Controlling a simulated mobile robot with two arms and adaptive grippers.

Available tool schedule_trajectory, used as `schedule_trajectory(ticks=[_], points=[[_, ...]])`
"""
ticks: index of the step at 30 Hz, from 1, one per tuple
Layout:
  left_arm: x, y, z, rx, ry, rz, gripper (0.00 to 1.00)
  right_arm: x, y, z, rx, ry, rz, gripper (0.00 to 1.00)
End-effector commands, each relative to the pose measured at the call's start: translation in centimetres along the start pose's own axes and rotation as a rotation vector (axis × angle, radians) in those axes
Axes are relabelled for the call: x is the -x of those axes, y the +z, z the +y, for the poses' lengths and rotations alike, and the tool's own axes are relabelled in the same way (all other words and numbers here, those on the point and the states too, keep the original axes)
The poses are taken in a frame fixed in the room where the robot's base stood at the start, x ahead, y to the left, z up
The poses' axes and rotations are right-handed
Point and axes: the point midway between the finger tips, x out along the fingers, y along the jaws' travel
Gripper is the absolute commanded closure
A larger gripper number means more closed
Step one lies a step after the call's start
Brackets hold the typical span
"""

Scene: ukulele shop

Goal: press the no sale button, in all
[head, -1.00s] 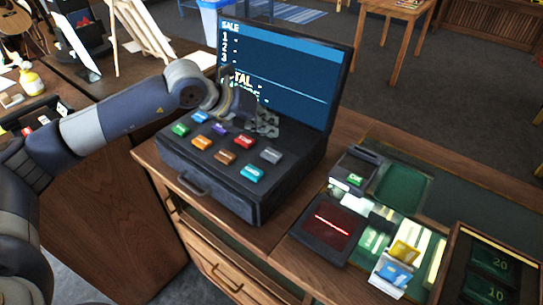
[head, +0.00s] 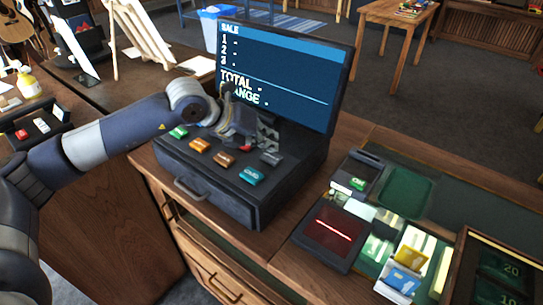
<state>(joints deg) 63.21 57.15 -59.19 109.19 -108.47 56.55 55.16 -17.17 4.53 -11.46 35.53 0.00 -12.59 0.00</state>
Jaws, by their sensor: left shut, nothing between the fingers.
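The cash register (head: 215,193) stands on the wooden counter with its screen open and several coloured keys on top. Green (head: 178,132), orange (head: 200,146), brown (head: 224,160), grey (head: 271,159) and cyan (head: 251,176) keys show in the head view. Their lettering is too small to read, so I cannot tell which is the no sale button. My left gripper (head: 262,138) is shut and empty, low over the back rows of keys. It hides the blue and purple keys and most of the red one. I cannot tell whether it touches a key. My right gripper is not in view.
The register's screen (head: 278,75) stands upright close behind my left gripper, with SALE, TOTAL and CHANGE lines. To the right are a scanner pad (head: 332,232) with a red line, a card terminal (head: 356,176) and a green mat (head: 405,192). A cash tray (head: 457,262) is at the lower right.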

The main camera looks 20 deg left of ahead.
Motion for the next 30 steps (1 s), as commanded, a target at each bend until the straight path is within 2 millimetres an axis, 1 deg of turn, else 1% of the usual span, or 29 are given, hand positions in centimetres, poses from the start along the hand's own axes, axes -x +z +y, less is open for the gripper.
schedule_trajectory(ticks=[24,30], points=[[0.0,0.0,0.0,0.0,0.0,0.0,1.0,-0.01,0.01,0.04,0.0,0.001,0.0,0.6],[-0.31,-0.24,0.21,0.0,0.0,0.0,1.0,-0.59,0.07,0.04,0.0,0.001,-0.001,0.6]])
